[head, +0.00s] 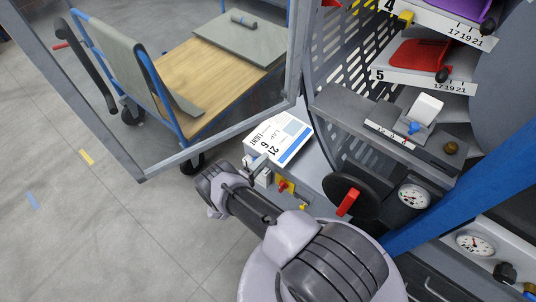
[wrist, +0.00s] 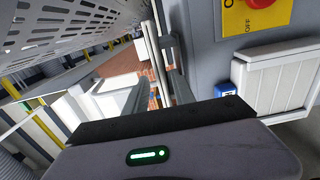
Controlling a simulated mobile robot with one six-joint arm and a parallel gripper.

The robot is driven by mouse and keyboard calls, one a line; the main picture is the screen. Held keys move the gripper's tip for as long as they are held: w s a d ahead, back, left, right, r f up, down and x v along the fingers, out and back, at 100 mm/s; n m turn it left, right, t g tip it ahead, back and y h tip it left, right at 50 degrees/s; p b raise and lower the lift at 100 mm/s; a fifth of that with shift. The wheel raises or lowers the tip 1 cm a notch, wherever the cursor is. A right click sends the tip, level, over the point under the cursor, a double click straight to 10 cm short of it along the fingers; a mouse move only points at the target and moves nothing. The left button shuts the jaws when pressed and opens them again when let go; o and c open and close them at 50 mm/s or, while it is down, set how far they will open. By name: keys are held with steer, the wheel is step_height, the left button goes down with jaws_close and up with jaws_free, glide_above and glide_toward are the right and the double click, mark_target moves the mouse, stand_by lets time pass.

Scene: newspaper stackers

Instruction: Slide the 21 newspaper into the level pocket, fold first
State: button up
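A white printed newspaper (head: 280,137) with a blue stripe and a label reading 21 lies flat on a grey surface in the middle of the head view. My gripper (head: 258,168) is just beside its near left edge; whether they touch I cannot tell. In the wrist view the two grey fingers (wrist: 157,92) stand apart, with background showing between them. The rack at upper right has numbered shelves. Shelf 5 (head: 386,73) carries a red piece (head: 420,55), and shelf 4 (head: 445,26) a purple one. Which pocket is level I cannot tell.
A framed clear panel (head: 225,140) stands left of the rack, with a blue-framed wooden cart (head: 205,85) behind it. A black handwheel (head: 350,195), gauges (head: 413,196) and a blue post (head: 450,205) crowd the right. The floor (head: 60,240) at left is clear.

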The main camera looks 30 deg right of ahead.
steer(key=shift+x, duration=1.05)
steer(key=shift+c, duration=0.3)
jaws_close()
steer(key=shift+w, duration=0.1)
step_height(320, 180, up, 3)
steer(key=shift+a+p, duration=0.1)
steer(key=shift+p, duration=0.95)
